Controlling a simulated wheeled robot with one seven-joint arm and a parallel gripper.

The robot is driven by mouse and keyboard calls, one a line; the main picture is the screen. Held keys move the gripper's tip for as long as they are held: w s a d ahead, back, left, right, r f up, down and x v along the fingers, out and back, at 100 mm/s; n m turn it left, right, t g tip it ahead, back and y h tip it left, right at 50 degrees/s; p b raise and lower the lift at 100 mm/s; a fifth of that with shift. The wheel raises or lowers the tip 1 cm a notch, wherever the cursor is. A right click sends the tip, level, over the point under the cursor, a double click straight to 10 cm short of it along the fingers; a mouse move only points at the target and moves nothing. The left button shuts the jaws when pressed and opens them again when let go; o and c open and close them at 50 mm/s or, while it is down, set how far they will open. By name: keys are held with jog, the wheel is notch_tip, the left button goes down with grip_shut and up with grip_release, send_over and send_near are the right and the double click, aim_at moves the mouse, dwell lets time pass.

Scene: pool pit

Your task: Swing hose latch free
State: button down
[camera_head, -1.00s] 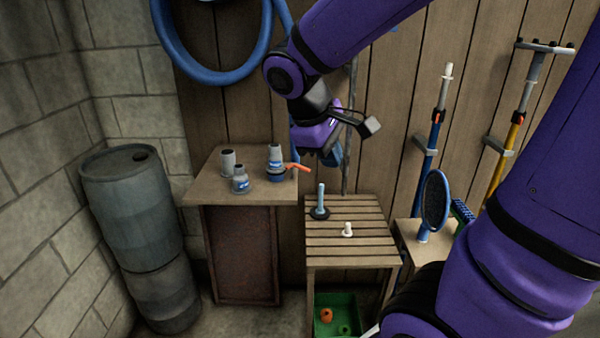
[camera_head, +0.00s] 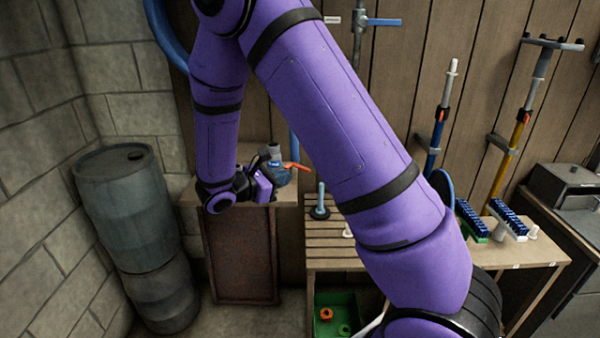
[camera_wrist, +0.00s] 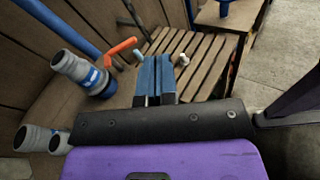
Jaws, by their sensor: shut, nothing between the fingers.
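The hose coupling (camera_head: 274,158) is grey with a blue collar and stands on the wooden cabinet top. Its orange latch lever (camera_head: 297,166) sticks out to the right past the cabinet edge. In the wrist view the coupling (camera_wrist: 78,68) is at the left, tilted in the picture, and the orange lever (camera_wrist: 121,47) points toward the upper middle. My gripper (camera_wrist: 157,60) has blue fingers, closed together and empty. In the wrist view the fingertips appear just right of the lever; I see no clear contact.
Two more grey fittings (camera_wrist: 35,138) stand on the cabinet top (camera_head: 285,195), close to my wrist. A slatted table (camera_head: 330,235) to the right holds a blue-handled tool (camera_head: 321,200). A blue barrel (camera_head: 125,205) stands left. A wooden wall is close behind.

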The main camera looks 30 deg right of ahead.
aim_at(306, 169)
jog(key=w+a+f+n+t+h, duration=0.1)
jog(key=w+a+f+n+t, duration=0.1)
jog(key=w+f+n+t, duration=0.3)
jog(key=shift+g, duration=0.6)
jog(key=x, duration=0.9)
jog(key=f+x, duration=0.1)
jog(key=x, duration=0.3)
jog(key=shift+s+d, duration=0.2)
jog(key=shift+d, duration=0.25)
jog(key=shift+x, duration=1)
jog(key=shift+s+d+r, duration=0.1)
jog(key=shift+s+d, duration=0.05)
jog(key=shift+s+a, duration=0.15)
jog(key=shift+a, duration=0.3)
jog(key=s+v, duration=0.2)
jog(key=v, duration=1.1)
jog(key=shift+s+f, duration=0.3)
